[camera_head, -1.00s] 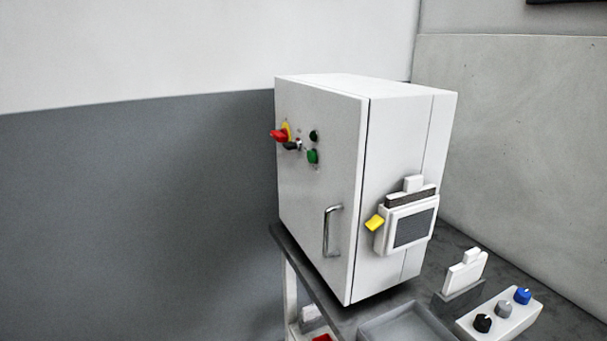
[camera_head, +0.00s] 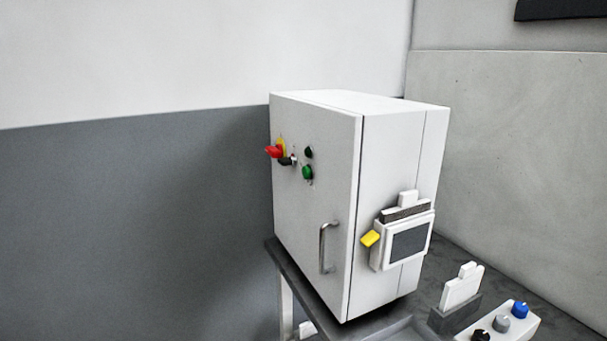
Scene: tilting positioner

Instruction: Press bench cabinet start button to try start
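The bench cabinet (camera_head: 312,230) is a white box standing on a dark bench, its door face turned to the left. A green button (camera_head: 308,173) sits on the upper part of the door. A darker round piece (camera_head: 308,152), black or dark green, is just above it. To their left are a red knob on a yellow plate (camera_head: 273,151) and a small dark switch (camera_head: 289,161). A metal handle (camera_head: 325,247) is lower on the door, which is shut. My gripper is not in view.
A white unit with a grey screen (camera_head: 409,241) and a yellow tab (camera_head: 370,239) juts from the cabinet's right side. On the bench (camera_head: 292,268) are a white piece in a dark holder (camera_head: 461,288) and a white box with knobs (camera_head: 519,324). Space left of the door looks free.

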